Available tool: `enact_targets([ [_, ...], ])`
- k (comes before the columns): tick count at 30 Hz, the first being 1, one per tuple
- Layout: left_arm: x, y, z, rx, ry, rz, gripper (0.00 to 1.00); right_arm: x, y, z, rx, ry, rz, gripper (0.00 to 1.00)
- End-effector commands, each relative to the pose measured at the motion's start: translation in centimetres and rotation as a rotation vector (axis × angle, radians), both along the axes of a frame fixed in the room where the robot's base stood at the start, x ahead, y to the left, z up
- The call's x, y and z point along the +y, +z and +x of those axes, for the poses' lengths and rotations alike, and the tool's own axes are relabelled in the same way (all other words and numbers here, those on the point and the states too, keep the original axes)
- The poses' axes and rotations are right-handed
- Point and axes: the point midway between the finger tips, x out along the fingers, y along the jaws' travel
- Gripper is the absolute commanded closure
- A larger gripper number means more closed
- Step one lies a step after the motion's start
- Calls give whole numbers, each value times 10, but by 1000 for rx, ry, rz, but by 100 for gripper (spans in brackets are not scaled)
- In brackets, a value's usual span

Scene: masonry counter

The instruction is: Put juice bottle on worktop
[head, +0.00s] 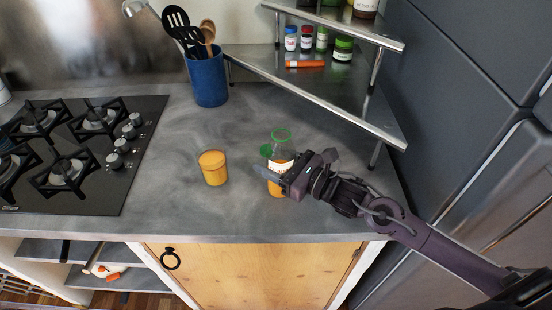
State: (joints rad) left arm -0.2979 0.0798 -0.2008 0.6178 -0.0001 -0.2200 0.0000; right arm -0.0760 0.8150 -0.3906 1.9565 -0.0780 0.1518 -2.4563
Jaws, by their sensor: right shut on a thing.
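The juice bottle (280,147) is a clear bottle with a green ring at its top, a white label and orange content. It is upright over the right part of the grey worktop (232,121). My right gripper (275,177) reaches in from the right and is shut on the bottle at its lower half, hiding part of it. I cannot tell whether the bottle's base touches the worktop. My left gripper is out of view.
A blue utensil holder (208,78) stands at the back. A steel corner shelf (330,97) with small jars overhangs the back right. A gas hob (88,150) fills the left. The front worktop between hob and jar is clear.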

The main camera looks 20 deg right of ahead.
Motion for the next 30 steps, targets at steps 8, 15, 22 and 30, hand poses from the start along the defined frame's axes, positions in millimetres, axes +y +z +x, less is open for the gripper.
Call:
enact_targets([
  [8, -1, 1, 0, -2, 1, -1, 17, 0, -2, -1, 7, 1, -2, 21],
  [15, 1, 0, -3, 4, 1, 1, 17, -1, -2, -1, 5, 1, -2, 21],
  [22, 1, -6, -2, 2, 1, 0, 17, -15, -5, -18, 8, 1, -5, 21],
  [30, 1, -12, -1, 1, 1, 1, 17, -42, -4, -52, 10, 4, -5, 21],
])
